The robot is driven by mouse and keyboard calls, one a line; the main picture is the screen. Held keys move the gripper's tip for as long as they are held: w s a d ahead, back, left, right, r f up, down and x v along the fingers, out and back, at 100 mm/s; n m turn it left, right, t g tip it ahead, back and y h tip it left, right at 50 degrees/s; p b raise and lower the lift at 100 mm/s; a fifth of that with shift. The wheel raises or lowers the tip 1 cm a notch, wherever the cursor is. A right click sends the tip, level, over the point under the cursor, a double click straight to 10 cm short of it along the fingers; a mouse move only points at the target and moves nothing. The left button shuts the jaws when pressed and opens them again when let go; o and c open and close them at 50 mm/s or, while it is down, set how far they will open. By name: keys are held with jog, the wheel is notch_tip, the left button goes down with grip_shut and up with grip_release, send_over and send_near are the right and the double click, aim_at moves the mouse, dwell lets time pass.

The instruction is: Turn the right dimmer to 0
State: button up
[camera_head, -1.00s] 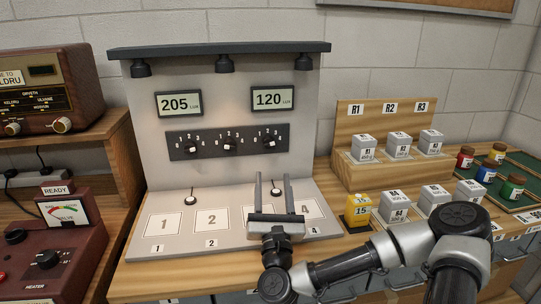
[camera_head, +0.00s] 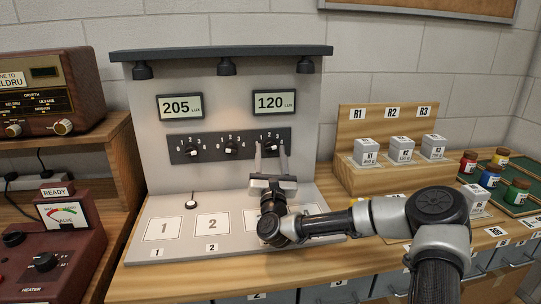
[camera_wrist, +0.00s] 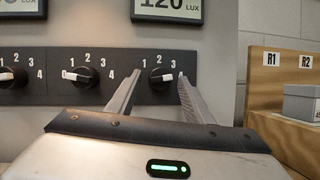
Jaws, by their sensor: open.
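The right dimmer (camera_head: 270,147) is a black knob with a pale pointer on the dark panel (camera_head: 212,152); I cannot read its setting with certainty. In the wrist view the right dimmer (camera_wrist: 162,76) shows between my two fingertips, below the figures 1, 2 and 3. My gripper (camera_head: 270,154) is open and empty, pointing at the panel with one finger either side of the knob. I cannot tell whether the fingers touch it. The display (camera_head: 274,102) above reads 120 lux.
The middle dimmer (camera_head: 231,148) and left dimmer (camera_head: 192,150) sit to the left on the same panel. The left display (camera_head: 180,106) reads 205 lux. A wooden rack (camera_head: 385,182) with grey boxes stands to the right. A dark overhang (camera_head: 222,53) with lamps tops the board.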

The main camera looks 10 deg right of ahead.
jog(key=c, duration=1)
